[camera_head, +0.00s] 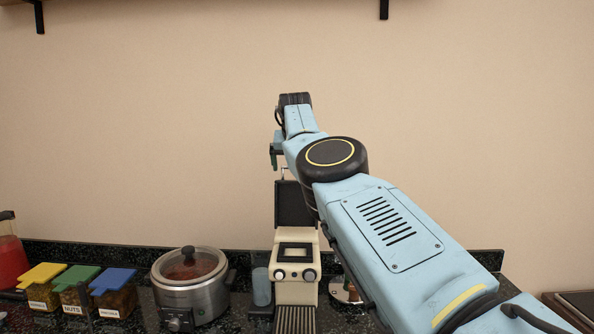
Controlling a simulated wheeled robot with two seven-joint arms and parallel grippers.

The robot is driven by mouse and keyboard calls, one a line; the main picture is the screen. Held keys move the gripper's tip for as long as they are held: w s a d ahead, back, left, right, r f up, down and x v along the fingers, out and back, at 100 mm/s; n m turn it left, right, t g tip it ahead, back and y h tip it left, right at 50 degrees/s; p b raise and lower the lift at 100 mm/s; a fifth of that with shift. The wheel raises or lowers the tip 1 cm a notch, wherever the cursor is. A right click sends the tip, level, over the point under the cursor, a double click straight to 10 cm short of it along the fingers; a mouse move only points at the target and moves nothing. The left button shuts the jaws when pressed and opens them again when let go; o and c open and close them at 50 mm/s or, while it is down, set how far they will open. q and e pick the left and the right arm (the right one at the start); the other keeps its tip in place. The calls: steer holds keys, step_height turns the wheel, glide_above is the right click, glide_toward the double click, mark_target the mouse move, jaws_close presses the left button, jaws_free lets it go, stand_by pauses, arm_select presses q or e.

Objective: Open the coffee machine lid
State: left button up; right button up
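My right arm reaches in from the lower right and covers part of the lid's right side. My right gripper (277,153) is small and partly hidden by the arm, above the lid's upper left edge. A gap shows between it and the lid; its fingers are not clear. My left gripper is out of view.
A slow cooker (183,299) with a glass lid stands left of the machine. Several lidded containers, including one with a blue lid (112,279), and a red blender jug (10,255) are farther left. A grey cylinder (261,288) stands beside the machine.

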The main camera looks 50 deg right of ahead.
steer(key=b+v, duration=0.3)
steer(key=v, duration=0.9)
steer(key=shift+s+f, duration=0.1)
